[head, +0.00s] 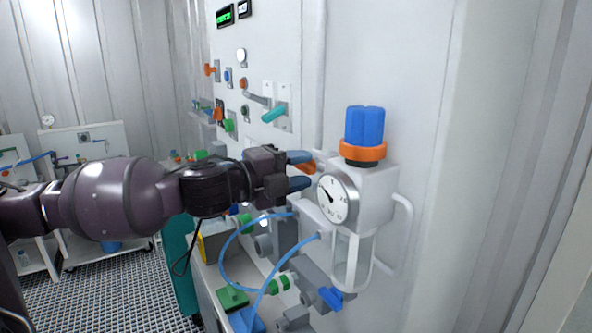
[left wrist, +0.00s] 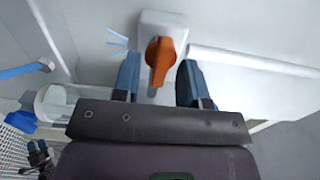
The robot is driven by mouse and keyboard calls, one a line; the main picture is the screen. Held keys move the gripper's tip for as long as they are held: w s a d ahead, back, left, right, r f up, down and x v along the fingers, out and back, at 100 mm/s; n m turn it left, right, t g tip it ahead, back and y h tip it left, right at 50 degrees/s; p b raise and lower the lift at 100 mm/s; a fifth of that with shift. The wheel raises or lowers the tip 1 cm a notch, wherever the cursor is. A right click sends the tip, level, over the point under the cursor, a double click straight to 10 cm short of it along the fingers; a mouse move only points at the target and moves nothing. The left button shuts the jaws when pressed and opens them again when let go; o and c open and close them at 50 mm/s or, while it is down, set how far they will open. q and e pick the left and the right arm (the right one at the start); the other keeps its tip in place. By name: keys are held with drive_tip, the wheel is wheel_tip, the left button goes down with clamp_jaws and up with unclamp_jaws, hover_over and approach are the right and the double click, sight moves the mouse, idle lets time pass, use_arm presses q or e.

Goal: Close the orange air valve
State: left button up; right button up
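The orange air valve (left wrist: 158,62) is an orange handle on a white block on the wall, in the left wrist view. In the head view a small part of the orange handle (head: 307,166) shows between my left gripper and the gauge unit; the rest is hidden. My left gripper (head: 300,170) has two blue fingertips spread apart. In the left wrist view the fingers (left wrist: 157,82) stand on either side of the handle, with visible gaps, so no grip shows.
A regulator with a blue knob (head: 364,126), an orange ring and a round gauge (head: 333,199) stands just right of my left gripper. Blue hoses (head: 262,292) run below. A wall panel (head: 255,60) with a teal lever (head: 274,112) is above.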

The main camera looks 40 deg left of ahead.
use_arm(q)
drive_tip(key=shift+s+a, duration=0.1)
drive_tip(key=shift+s, duration=0.05)
drive_tip(key=shift+s+a+f, duration=0.1)
drive_tip(key=shift+s+a, duration=0.2)
drive_tip(key=shift+s, duration=0.35)
drive_tip(key=v, duration=0.9)
drive_tip(key=shift+d, duration=0.1)
idle(0.9)
